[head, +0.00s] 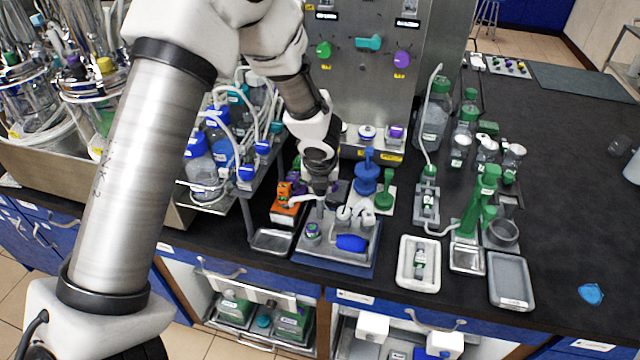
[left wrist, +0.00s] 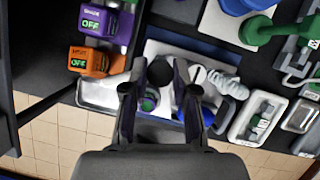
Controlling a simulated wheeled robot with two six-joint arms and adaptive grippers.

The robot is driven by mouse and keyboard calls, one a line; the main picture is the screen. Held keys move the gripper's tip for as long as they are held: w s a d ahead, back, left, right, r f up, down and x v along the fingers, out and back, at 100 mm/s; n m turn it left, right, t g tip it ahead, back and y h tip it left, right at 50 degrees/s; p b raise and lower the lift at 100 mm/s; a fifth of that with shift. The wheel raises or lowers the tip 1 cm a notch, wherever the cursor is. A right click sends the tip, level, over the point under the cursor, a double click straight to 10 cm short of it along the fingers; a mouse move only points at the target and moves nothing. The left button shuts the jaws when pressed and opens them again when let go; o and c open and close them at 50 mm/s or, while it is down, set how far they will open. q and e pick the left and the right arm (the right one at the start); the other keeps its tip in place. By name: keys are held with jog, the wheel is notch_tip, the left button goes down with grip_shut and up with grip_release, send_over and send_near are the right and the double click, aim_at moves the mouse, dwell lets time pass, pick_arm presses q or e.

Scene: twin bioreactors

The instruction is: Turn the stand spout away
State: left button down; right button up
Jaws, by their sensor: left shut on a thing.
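My left gripper (head: 320,182) reaches down over the grey stand tray (head: 330,255) from above. In the left wrist view its two fingers (left wrist: 159,100) straddle a dark round post top, and I take it as shut on the stand spout. The pale spout (head: 302,198) shows beside the fingers and points left, toward the orange block. It also shows left of the fingers in the left wrist view (left wrist: 116,80). The grip itself is partly hidden by the fingers. A small vial (head: 312,232) stands in the tray below the spout. My right gripper is not in view.
An orange block (head: 286,207) is close on the left, with a purple block (left wrist: 98,25) behind it. A blue bulb (head: 351,242) lies at the tray's right. A blue stand (head: 367,178) rises behind. Bottles (head: 198,155) fill a rack at left. A white tray (head: 405,275) lies right.

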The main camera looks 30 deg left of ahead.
pick_arm(q)
jog(key=c, duration=0.9)
grip_release()
jog(key=shift+w+f, duration=0.1)
jog(key=v, duration=1.2)
jog(key=shift+w, duration=0.15)
